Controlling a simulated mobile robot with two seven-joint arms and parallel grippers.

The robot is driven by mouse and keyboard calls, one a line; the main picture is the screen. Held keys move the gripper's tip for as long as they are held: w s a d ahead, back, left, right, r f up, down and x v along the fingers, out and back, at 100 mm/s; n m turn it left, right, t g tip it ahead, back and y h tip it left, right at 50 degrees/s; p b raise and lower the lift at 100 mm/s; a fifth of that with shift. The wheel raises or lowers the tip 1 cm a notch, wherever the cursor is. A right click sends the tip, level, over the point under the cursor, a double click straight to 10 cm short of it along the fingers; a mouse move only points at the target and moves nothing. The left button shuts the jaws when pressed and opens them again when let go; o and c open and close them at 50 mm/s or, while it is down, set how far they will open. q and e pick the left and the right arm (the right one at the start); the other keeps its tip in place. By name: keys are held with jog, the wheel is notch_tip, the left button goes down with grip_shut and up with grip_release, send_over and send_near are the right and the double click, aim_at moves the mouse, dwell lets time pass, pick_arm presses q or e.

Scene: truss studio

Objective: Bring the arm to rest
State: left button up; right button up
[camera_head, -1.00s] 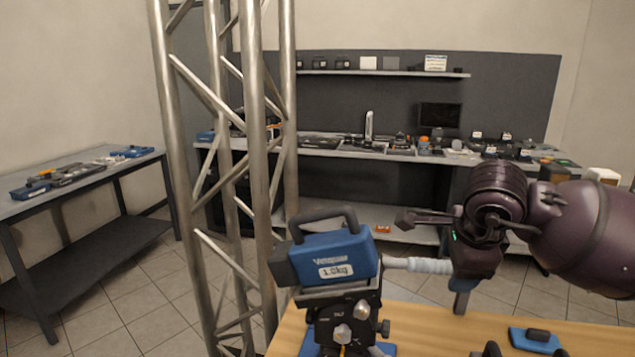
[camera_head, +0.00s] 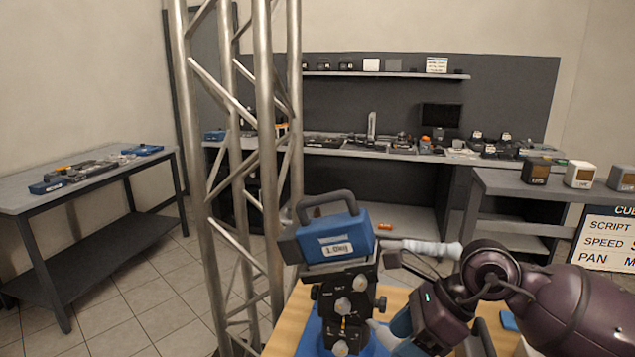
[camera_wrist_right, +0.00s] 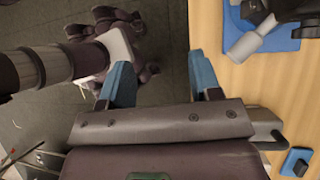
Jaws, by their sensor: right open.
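My right gripper (camera_wrist_right: 160,66) is open in the right wrist view. Its two blue fingers stand apart with nothing between them, over the grey floor just off the table edge. In the head view my right arm comes in from the right, its gripper (camera_head: 400,327) low beside the black pan head (camera_head: 348,305). A blue camera-like block (camera_head: 328,240) with a handle and a weight label sits upright on the pan head. A pale-gripped pan bar (camera_head: 432,248) sticks out right, above my wrist. I cannot tell whether they touch. My left gripper is not in view.
The wooden table (camera_wrist_right: 280,85) bears a blue base plate (camera_wrist_right: 238,28) and a small blue pad (camera_wrist_right: 297,162). A metal truss (camera_head: 265,140) stands left of the pan head. A grey bench (camera_head: 95,170) and a back workbench (camera_head: 340,151) stand farther off. Tiled floor between is free.

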jog(key=s+a+m+g+y, duration=0.1)
jog(key=s+a+m+y, duration=0.35)
jog(key=y, duration=0.25)
jog(key=w+d+f+m+t+h, duration=0.15)
jog(key=d+f+m+t, duration=0.35)
jog(key=m, duration=0.6)
jog(key=d+f+m+t+h, duration=0.35)
jog(key=m+t, duration=0.45)
jog(key=m, duration=0.3)
jog(key=d+f+m+t+h, duration=0.2)
jog(key=d+f+m+t, duration=0.3)
jog(key=m, duration=0.7)
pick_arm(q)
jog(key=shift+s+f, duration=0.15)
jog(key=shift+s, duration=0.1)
pick_arm(e)
jog(key=s+d+f+m+g+h, duration=0.2)
jog(key=s+f+m+g+h, duration=0.1)
jog(key=s+f+m, duration=0.3)
jog(key=s+d+f+m+g+h, duration=0.2)
jog(key=s+f+m, duration=0.4)
jog(key=f, duration=0.4)
jog(key=s+d+h, duration=0.1)
jog(key=h, duration=0.1)
jog(key=shift+s+d+f+g+h, duration=0.2)
jog(key=shift+d+f+g+h, duration=0.1)
jog(key=shift+f+g, duration=0.1)
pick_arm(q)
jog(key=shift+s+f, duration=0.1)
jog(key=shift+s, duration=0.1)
